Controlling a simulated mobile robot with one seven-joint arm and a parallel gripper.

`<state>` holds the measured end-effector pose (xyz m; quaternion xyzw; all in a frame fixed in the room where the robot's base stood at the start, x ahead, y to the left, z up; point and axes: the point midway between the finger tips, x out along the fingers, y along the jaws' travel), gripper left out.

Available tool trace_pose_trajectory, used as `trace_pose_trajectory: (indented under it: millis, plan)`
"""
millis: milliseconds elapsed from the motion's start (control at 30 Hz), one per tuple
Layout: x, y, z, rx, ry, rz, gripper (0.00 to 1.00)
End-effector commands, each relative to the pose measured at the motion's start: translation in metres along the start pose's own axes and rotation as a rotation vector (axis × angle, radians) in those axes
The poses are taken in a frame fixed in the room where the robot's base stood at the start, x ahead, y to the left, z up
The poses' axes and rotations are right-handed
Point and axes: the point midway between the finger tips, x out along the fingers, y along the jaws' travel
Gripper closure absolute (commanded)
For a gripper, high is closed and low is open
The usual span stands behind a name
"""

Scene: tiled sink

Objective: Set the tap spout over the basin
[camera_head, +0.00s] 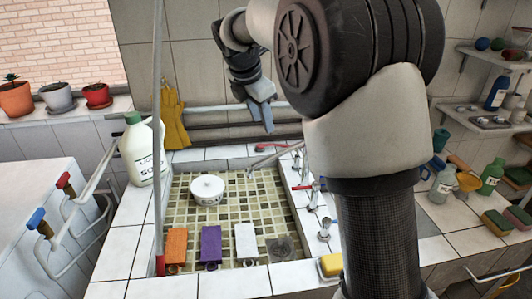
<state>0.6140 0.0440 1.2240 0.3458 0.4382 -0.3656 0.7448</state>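The tiled basin (262,208) is sunk in a white-tiled counter, with small green and beige tiles inside. The thin grey tap spout (275,157) slants from the right ledge down to the left. Its free end overlaps the basin's far right part in the picture. My arm hides the counter to the right.
A white jug (139,150) stands left. A thin upright pole (157,130) crosses the left side. A yellow sponge (331,265) lies in front.

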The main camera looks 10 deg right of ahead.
Motion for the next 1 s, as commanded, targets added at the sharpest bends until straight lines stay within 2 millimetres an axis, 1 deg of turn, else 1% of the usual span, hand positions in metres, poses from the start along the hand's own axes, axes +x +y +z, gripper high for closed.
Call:
trace_pose_trajectory:
  millis: [167, 500, 700, 833, 1000]
  plan:
    - [0.030, -0.002, -0.001, 0.001, 0.001, -0.006, 0.65]
    - [0.104, -0.002, 0.000, 0.002, 0.001, -0.005, 0.65]
    - [0.142, -0.002, 0.000, 0.003, 0.001, -0.004, 0.65]
    - [0.158, -0.001, 0.000, 0.003, 0.001, -0.002, 0.65]
    - [0.167, -0.001, 0.000, 0.003, 0.000, -0.001, 0.65]
